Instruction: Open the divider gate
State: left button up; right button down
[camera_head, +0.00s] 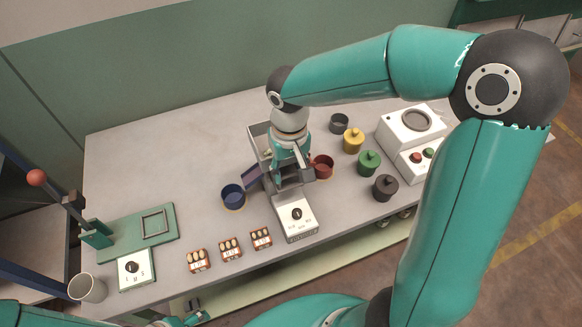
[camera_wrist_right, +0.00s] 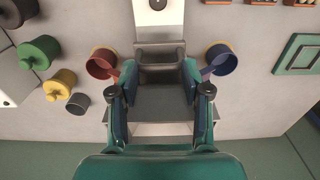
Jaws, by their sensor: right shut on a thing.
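The grey hopper (camera_head: 258,134) stands mid-table, with a blue chute (camera_head: 252,176) on its left side. A blue cup (camera_head: 233,197) is left of it and a red cup (camera_head: 322,167) right of it. My right gripper (camera_head: 288,165) points down over the hopper, shut on a grey part of it that I take to be the divider gate. In the right wrist view, its fingers (camera_wrist_right: 160,80) stand wide apart on either side of the grey hopper piece (camera_wrist_right: 160,56). The gate's exact position is hidden by the fingers. Part of my left gripper (camera_head: 190,314) shows at the bottom edge; its jaws are unclear.
A white box with a black knob (camera_head: 296,213) sits before the hopper. Several nut trays (camera_head: 231,249) lie at the front. Lidded pots (camera_head: 369,162) and a white machine (camera_head: 408,130) are right. A green lever press (camera_head: 140,232) is left. The table's back left is clear.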

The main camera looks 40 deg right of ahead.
jog(key=shift+s+a+f, duration=0.1)
jog(key=shift+s+f, duration=0.15)
jog(key=shift+f, duration=0.05)
jog(key=s, duration=0.2)
jog(key=s+a+b, duration=0.1)
jog(key=shift+s+b, duration=0.3)
jog(key=shift+s, duration=0.1)
jog(key=c, duration=0.8)
grip_release()
jog(key=shift+o, duration=1.3)
jog(key=shift+w, duration=0.25)
jog(key=shift+d, duration=0.1)
